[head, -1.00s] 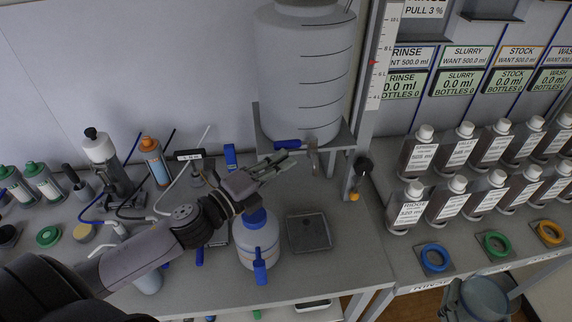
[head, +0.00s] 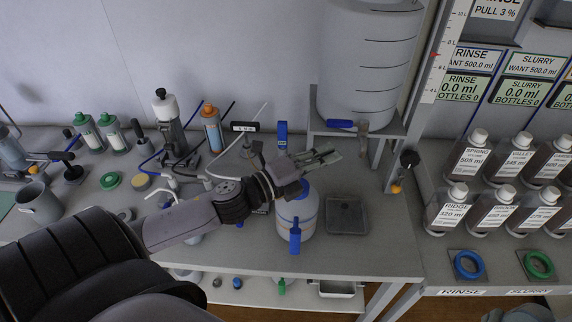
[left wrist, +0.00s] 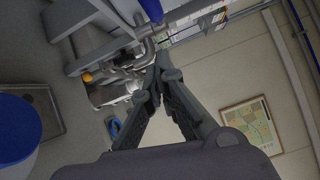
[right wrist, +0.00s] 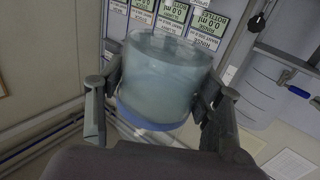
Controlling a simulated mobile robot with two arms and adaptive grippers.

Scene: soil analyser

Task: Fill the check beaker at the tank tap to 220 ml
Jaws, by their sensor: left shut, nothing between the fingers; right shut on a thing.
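The check beaker (right wrist: 165,75), clear with a blue base, is held between the fingers of my right gripper (right wrist: 160,110). The white tank (head: 366,65) stands on a raised shelf. Its tap has a blue lever (head: 341,123), lying roughly level, and a grey spout (head: 363,127). My left gripper (head: 330,156) is shut and empty, in front of and below the tap. In the left wrist view the closed fingers (left wrist: 162,68) point toward the tap area.
A white bottle with a blue cap (head: 298,212) stands under my left gripper, beside a square grey plate (head: 346,215). Bottles of dark soil (head: 470,160) stand in rows at right. Pumps and green-capped bottles (head: 110,132) crowd the left bench.

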